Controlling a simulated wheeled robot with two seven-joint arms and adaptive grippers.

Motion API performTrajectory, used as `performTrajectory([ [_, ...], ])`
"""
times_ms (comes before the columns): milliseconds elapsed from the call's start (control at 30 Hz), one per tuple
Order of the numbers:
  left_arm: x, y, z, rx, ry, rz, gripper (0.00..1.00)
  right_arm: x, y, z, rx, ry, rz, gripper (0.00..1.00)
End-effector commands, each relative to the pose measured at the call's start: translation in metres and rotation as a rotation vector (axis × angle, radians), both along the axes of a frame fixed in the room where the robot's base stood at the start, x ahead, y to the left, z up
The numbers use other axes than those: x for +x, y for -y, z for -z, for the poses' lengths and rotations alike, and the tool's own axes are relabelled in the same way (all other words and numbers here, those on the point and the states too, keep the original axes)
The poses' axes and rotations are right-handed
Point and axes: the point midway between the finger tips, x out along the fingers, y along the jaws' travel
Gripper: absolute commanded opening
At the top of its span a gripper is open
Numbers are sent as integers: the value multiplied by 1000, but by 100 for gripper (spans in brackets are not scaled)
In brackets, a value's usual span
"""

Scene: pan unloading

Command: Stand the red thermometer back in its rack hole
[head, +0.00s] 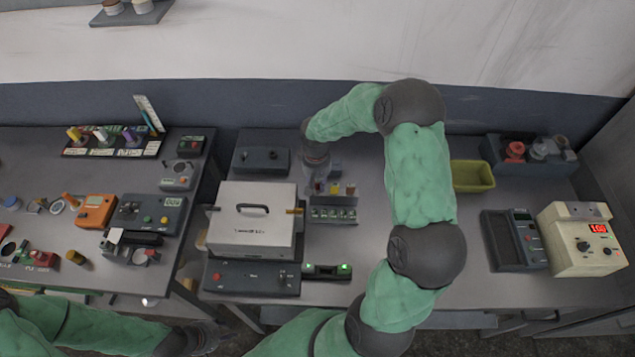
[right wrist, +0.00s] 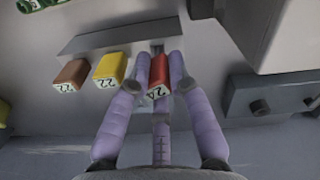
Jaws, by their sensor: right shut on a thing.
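The rack (head: 333,214) stands on the middle table, right of a white box, with colored thermometer caps behind its front labels. My right gripper (head: 318,178) reaches down at the rack's back left. In the right wrist view the gripper (right wrist: 160,75) is shut on the red thermometer (right wrist: 158,80), whose red cap sits between the fingers. The yellow thermometer (right wrist: 110,68) and brown thermometer (right wrist: 71,74) stand beside it. I cannot tell whether the red thermometer's lower end is in a hole. My left gripper (head: 212,335) is low at the front, apart from the rack; its fingers are unclear.
The white box (head: 250,222) with a handle is close to the rack's left. A dark box (head: 262,160) lies behind it. A device with green lights (head: 327,271) is in front. A yellow-green bin (head: 472,176) stands right of my right arm.

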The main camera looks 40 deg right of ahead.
Motion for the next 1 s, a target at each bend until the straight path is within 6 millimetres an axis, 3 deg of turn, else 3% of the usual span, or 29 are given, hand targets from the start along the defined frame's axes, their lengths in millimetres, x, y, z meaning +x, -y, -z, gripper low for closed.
performTrajectory([
  [1000,0,0,11,0,0,0,40,0,0,13,0,0,0,0],
])
